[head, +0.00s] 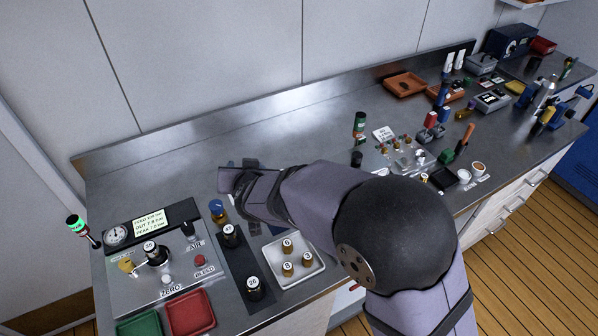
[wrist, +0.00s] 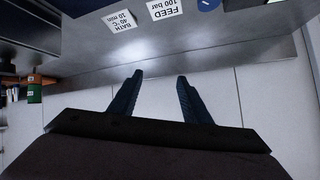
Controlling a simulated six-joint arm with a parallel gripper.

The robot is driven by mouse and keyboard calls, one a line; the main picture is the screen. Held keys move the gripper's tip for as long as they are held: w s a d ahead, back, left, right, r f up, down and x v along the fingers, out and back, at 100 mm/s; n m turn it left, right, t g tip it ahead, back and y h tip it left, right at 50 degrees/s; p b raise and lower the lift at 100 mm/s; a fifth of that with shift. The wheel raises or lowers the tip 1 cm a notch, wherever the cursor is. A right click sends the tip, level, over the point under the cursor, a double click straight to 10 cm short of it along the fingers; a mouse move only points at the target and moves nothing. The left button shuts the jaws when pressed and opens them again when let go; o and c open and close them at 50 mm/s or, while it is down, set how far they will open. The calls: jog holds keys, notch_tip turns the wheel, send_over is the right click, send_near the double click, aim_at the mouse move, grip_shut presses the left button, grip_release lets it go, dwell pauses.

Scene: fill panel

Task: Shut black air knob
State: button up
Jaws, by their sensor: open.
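The black air knob (head: 187,228) stands on the grey fill panel (head: 130,283), just above the AIR label. My gripper (head: 233,178) is above the bench, behind and to the right of the knob and apart from it. In the wrist view my gripper (wrist: 160,86) has its two dark fingers spread with nothing between them. The knob does not show in the wrist view. A bottle marked 35 (head: 151,252) sits on the panel, left of the knob. The panel also carries a gauge (head: 117,234), a lit display (head: 149,221) and a BLEED knob (head: 199,260).
A blue-topped bottle (head: 217,210) stands close to the right of the panel. Numbered bottles stand on a dark mat (head: 236,275) and in a white tray (head: 312,252). Red (head: 190,313) and green (head: 139,325) trays lie in front. The bench's back left is clear.

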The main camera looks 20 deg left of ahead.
jog(key=d+g+h+p, duration=0.1)
jog(key=d+g+p, duration=0.1)
jog(key=d, duration=1.1)
jog(key=shift+w+d+r+g, duration=0.15)
jog(key=shift+w+r+g, duration=0.15)
jog(key=shift+w, duration=0.1)
jog(key=w+a+f+n+t+y+b, duration=0.2)
jog(key=w+a+n, duration=0.2)
jog(key=w+a, duration=0.1)
jog(key=n+g+y+b, duration=0.2)
jog(key=n+g+y, duration=0.4)
jog(key=n+g, duration=0.55)
send_near(189, 227)
jog(key=a, duration=0.1)
jog(key=a+f, duration=0.1)
jog(key=s+a+t, duration=0.1)
jog(key=shift+f, duration=0.15)
jog(key=shift+p+x, duration=1.1)
jog(key=shift+x, duration=2.5)
